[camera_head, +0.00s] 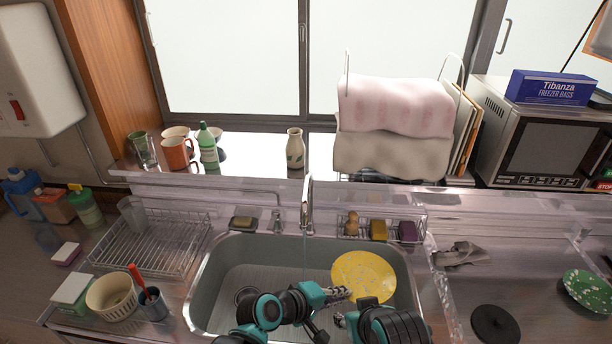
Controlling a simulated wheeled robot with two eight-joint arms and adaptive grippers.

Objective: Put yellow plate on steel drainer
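The yellow plate (368,273) is in the right part of the steel sink, its face toward me. My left gripper (343,293) is at the plate's lower left edge, with its fingers overlapping the rim. I cannot tell whether the fingers are closed on the rim or only beside it. My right gripper (338,320) is low in the sink below the plate, partly hidden by its own arm, and its finger opening is unclear. The steel drainer (155,243), a wire rack, stands on the counter left of the sink and looks empty of plates.
A faucet (307,205) rises behind the sink with water running. A glass (132,215) stands by the drainer's back left corner. A bowl (112,297) and a utensil cup (153,304) stand in front of the drainer. A green plate (588,291) lies far right.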

